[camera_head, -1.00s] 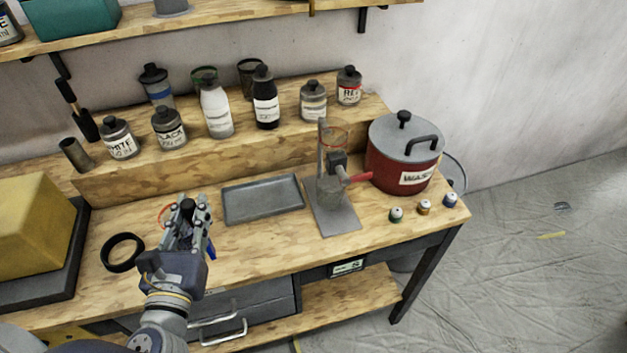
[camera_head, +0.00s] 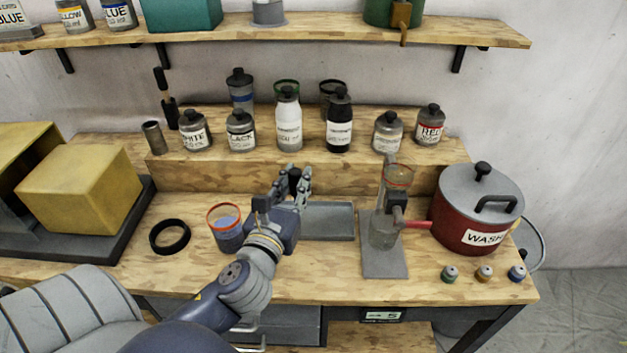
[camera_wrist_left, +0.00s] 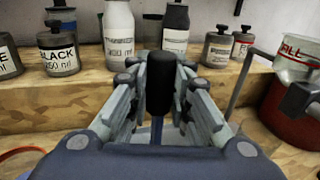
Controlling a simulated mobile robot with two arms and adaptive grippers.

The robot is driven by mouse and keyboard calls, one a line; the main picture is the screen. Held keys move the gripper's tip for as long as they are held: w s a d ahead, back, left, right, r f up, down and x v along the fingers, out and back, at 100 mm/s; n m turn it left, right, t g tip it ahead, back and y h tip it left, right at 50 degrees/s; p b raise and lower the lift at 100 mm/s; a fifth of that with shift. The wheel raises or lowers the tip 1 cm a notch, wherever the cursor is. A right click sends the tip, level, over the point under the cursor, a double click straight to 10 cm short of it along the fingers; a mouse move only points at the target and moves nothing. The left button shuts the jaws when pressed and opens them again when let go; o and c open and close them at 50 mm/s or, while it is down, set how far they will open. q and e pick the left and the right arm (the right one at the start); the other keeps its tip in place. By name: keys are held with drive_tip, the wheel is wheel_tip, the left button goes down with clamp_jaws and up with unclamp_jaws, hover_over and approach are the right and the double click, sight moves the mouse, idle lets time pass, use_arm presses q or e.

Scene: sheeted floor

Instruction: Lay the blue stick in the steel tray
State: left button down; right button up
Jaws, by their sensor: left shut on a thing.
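My left gripper (camera_head: 289,182) is shut on the blue stick, whose black upper end (camera_wrist_left: 160,83) stands upright between the fingers in the left wrist view, with a short blue length below it. In the head view the dark end (camera_head: 294,178) shows between the fingers; the rest of the stick is hidden. The steel tray (camera_head: 330,224) is shallow, grey and flat on the bench. My gripper and wrist cover its left part in the head view. How high the stick is above the tray I cannot tell. My right gripper is not in view.
A red-rimmed cup (camera_head: 226,236) with blue contents stands left of my wrist, beside a black ring (camera_head: 170,236). Right of the tray are a metal stand (camera_head: 384,258) and a red wash pot (camera_head: 462,222). Several labelled bottles (camera_head: 289,125) line the raised step behind.

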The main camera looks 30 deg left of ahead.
use_arm(q)
drive_tip(key=w+f, duration=0.4)
drive_tip(key=w, duration=0.2)
drive_tip(key=shift+w+p, duration=0.3)
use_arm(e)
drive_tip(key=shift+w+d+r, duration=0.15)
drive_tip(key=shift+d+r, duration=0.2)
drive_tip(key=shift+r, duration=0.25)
use_arm(q)
drive_tip(key=shift+a+f, duration=0.1)
drive_tip(key=shift+a, duration=0.05)
drive_tip(key=shift+f, duration=0.1)
drive_tip(key=c, duration=1.5)
unclamp_jaws()
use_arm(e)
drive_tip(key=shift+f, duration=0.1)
use_arm(q)
drive_tip(key=shift+o, duration=0.2)
drive_tip(key=b+v, duration=0.3)
drive_tip(key=v, duration=0.9)
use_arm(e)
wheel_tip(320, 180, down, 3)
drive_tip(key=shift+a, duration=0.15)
